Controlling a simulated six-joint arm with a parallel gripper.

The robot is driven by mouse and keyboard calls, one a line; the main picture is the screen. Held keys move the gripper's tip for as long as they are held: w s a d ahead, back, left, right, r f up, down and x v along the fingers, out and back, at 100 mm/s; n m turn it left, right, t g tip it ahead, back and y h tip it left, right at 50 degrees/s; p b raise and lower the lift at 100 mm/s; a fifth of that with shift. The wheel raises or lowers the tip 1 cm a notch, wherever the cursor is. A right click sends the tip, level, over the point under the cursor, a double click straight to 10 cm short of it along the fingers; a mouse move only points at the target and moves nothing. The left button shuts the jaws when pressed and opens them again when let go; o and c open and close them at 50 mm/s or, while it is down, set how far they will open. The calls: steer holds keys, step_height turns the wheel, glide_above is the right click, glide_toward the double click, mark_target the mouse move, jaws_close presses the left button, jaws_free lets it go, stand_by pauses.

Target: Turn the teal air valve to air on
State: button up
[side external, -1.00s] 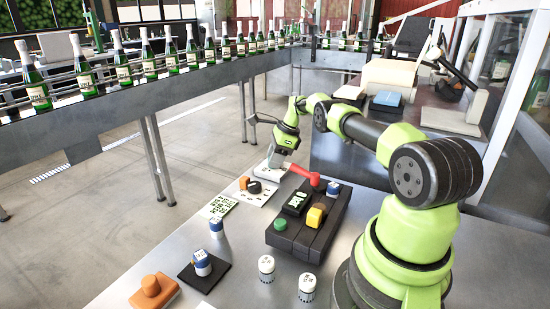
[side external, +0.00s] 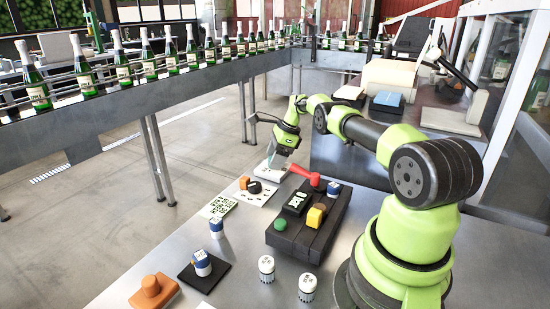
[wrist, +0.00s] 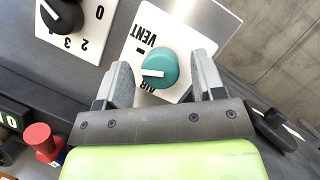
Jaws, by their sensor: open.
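The teal air valve knob (wrist: 157,69) sits on a white plate (wrist: 205,22) in the wrist view. Its white pointer bar points to the picture's left. The plate reads VENT above the knob and AIR below it, partly covered; both words are upside down. My gripper (wrist: 161,78) is open, with one finger on each side of the knob. Whether the fingers touch it cannot be told. In the side external view my gripper (side external: 275,162) is low over the far end of the table, and the knob cannot be made out clearly.
A black numbered dial (wrist: 62,14) is close to the left finger in the wrist view. A red-handled lever (side external: 314,180) and a dark button block (side external: 300,238) stand near my gripper. White-and-blue capped cylinders and an orange part (side external: 152,290) are toward the front.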

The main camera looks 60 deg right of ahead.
steer(key=v, duration=0.9)
steer(key=shift+r, duration=0.3)
steer(key=w+a+n+g+h, duration=0.3)
steer(key=a+n+h, duration=0.35)
steer(key=n, duration=0.55)
steer(key=shift+h, duration=0.45)
steer(key=x, duration=1)
steer(key=shift+s, duration=0.2)
steer(key=c, duration=0.9)
steer(key=shift+c, duration=0.2)
